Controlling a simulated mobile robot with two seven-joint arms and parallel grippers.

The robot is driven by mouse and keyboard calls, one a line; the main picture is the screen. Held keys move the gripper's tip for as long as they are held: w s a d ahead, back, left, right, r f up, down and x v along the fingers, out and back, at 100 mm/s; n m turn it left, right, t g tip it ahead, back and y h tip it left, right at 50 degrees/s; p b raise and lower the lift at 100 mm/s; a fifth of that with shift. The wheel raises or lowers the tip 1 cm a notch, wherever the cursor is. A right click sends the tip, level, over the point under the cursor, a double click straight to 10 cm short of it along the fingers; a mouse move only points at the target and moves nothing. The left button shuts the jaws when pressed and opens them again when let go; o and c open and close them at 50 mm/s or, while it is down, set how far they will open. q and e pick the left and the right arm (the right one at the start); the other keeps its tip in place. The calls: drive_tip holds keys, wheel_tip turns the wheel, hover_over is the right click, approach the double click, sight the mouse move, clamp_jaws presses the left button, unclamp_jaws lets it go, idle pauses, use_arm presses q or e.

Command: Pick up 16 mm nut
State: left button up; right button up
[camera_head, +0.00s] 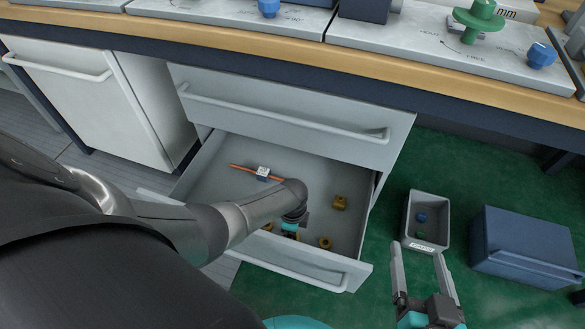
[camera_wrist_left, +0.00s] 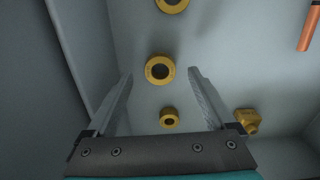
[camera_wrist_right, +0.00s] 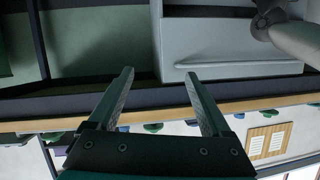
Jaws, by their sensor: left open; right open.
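Several brass-coloured nuts lie in the open drawer, one (camera_head: 326,242) near its front wall and another (camera_head: 268,227) left of it. In the left wrist view a round nut (camera_wrist_left: 160,83) lies between and below the open fingertips of my left gripper (camera_wrist_left: 161,73), apart from them. A smaller nut (camera_wrist_left: 169,118) lies nearer the gripper base, and another (camera_wrist_left: 172,4) is at the top edge. I cannot read any size, so I cannot tell which is 16 mm. In the head view my wrist mostly hides the left gripper. My right gripper (camera_head: 417,252) is open and empty over the green floor.
The drawer (camera_head: 340,276) also holds a brass angular block (camera_head: 340,202) and an orange rod (camera_head: 241,167) beside a white-topped piece (camera_head: 263,172). A grey bin (camera_head: 429,194) and a blue box (camera_head: 525,245) stand on the floor at right. The worktop edge overhangs the drawers.

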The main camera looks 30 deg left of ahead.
use_arm(q)
drive_tip(key=shift+f+b, duration=0.4)
drive_tip(key=shift+f, duration=0.2)
drive_tip(key=shift+f+b, duration=0.35)
drive_tip(key=shift+f, duration=0.05)
use_arm(e)
drive_tip(key=shift+s+a+r+m+t+y, duration=0.25)
drive_tip(key=shift+a+r+t, duration=0.2)
drive_tip(key=shift+t, duration=0.3)
drive_tip(key=shift+s+a+r+m+t+y, duration=0.15)
drive_tip(key=shift+s+a+r+t+y, duration=0.25)
drive_tip(key=shift+t, duration=0.35)
drive_tip(key=shift+r, duration=0.1)
use_arm(q)
drive_tip(key=shift+c, duration=0.3)
clamp_jaws()
use_arm(e)
drive_tip(key=shift+w, duration=0.1)
